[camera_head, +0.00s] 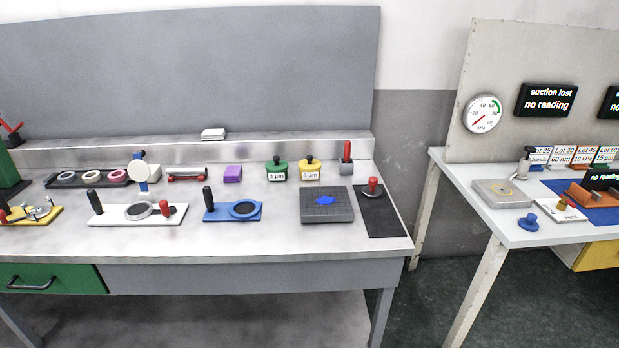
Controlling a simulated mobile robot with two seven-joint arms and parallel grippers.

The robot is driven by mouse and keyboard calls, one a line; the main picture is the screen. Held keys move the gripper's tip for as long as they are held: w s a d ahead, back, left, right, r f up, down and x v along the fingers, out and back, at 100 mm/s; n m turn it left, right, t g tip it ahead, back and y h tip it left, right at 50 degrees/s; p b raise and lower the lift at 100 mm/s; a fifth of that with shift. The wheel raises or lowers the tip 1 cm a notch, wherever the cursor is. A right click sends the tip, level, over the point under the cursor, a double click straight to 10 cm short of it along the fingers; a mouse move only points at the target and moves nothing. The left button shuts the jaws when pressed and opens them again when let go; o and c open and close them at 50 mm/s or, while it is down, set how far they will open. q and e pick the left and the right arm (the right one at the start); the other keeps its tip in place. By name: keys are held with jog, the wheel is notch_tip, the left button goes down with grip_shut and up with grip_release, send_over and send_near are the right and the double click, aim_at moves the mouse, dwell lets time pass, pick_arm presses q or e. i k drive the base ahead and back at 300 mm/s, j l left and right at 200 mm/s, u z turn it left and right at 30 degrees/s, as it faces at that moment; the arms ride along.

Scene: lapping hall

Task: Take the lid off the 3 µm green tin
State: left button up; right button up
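The green tin (276,174) stands upright at the back of the grey workbench, right of the middle. A dark round knob (276,160) sits on its top, so its lid appears to be on. A white label on its front reads what looks like "3 µm", though the print is small. A similar yellow tin (309,174), labelled "6 µm", stands just to its right, also with a dark knob on top. Neither of my grippers shows in the head view.
A purple block (232,174) is left of the green tin. A blue fixture (233,211) and a dark grooved plate (326,206) with a blue patch lie in front. A grey holder with a red handle (347,158) stands right. A second table (509,225) is further right, across a floor gap.

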aim_at(276, 165)
jog(key=i+j, duration=0.1)
jog(key=i, duration=0.15)
jog(key=i+j+z, duration=0.25)
jog(key=i, duration=0.15)
jog(key=i+j+z, duration=0.3)
jog(key=i+z, duration=0.15)
jog(key=z, duration=0.65)
jog(key=l, duration=0.05)
